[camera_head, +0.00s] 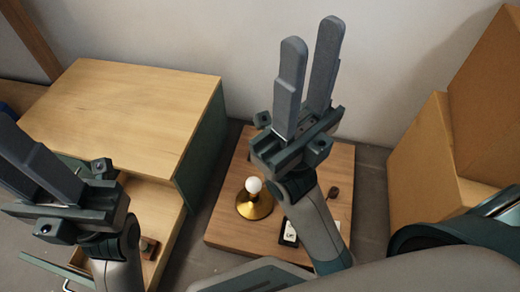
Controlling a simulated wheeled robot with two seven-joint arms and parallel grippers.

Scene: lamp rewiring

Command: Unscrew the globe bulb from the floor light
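The white globe bulb (253,185) sits upright in the round brass base of the floor light (256,207), on a wooden board. My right gripper (312,32) is raised above and to the right of the bulb in the picture, fingers pointing up toward the wall. A narrow gap shows between its fingers, with nothing in it. My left gripper (18,145) is at the left edge, over the front of the wooden cabinet, apart from the bulb. Its fingertips are partly cut off by the frame, so its opening is unclear.
The wooden board (226,226) also bears a small dark item (333,192) and a black-and-white item (289,233), partly hidden by my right arm. A wooden cabinet (130,105) with an open drawer (165,200) stands left. Cardboard boxes (425,160) stand right. A wall is behind.

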